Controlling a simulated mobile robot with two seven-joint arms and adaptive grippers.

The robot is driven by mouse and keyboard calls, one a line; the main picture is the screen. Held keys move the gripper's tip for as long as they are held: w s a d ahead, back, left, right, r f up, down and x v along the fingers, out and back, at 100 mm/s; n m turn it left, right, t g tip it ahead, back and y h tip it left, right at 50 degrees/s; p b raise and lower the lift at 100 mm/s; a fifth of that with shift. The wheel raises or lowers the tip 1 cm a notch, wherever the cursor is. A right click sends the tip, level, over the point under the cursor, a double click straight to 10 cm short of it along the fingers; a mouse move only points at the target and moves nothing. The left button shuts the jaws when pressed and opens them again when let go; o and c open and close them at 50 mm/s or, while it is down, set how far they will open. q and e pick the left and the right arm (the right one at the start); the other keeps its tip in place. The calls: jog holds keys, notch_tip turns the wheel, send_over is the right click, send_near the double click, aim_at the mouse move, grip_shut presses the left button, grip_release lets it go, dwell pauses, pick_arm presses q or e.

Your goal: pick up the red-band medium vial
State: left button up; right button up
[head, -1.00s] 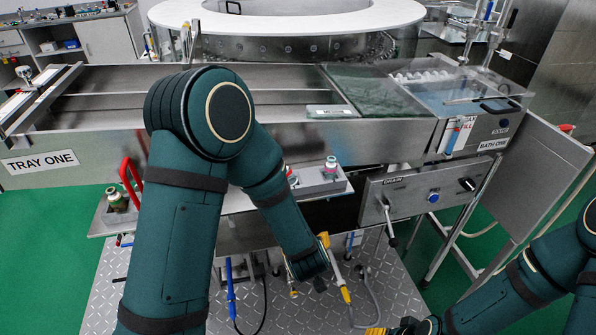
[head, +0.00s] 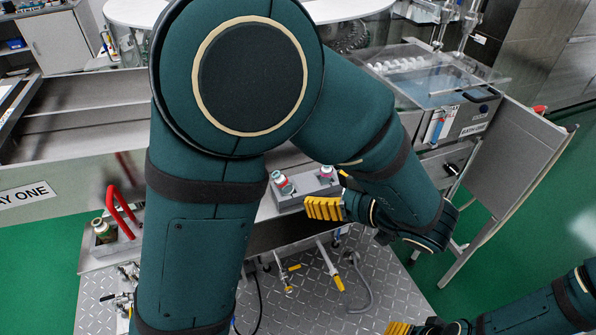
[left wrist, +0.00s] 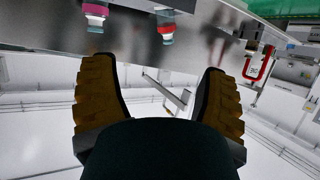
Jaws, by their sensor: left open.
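A vial with a red band (head: 283,184) stands upright at the left end of a small grey block on the metal shelf. A vial with a pink band (head: 326,173) stands at the block's right end. My left gripper (head: 326,208), with yellow fingers, is just right of the red-band vial and in front of the block, apart from both vials. The left wrist view shows its two fingers spread and empty (left wrist: 156,70), with the red-band vial (left wrist: 166,30) beyond the gap and the pink-band vial (left wrist: 95,13) beyond the left finger. My right gripper (head: 400,328) is partly cut off at the bottom edge.
A red hooped handle (head: 121,207) and another vial (head: 103,230) stand at the left of the shelf. Bath one (head: 450,100) is at the back right, with a metal panel (head: 512,170) beside it. My left arm hides much of the tray's middle.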

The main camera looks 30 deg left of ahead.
aim_at(286, 183)
pick_arm(q)
jog(key=b+x, duration=0.2)
jog(key=x, duration=0.6)
jog(key=shift+s+a+f, duration=0.1)
jog(key=shift+a, duration=0.15)
jog(key=x, duration=0.1)
jog(key=b+x, duration=0.2)
jog(key=x, duration=0.1)
jog(key=shift+s+f, duration=0.25)
jog(key=shift+f, duration=0.1)
jog(key=shift+w+a+f, duration=0.1)
jog(key=shift+w+a, duration=0.1)
jog(key=shift+a, duration=0.3)
jog(key=c, duration=1.1)
jog(key=shift+o, duration=0.2)
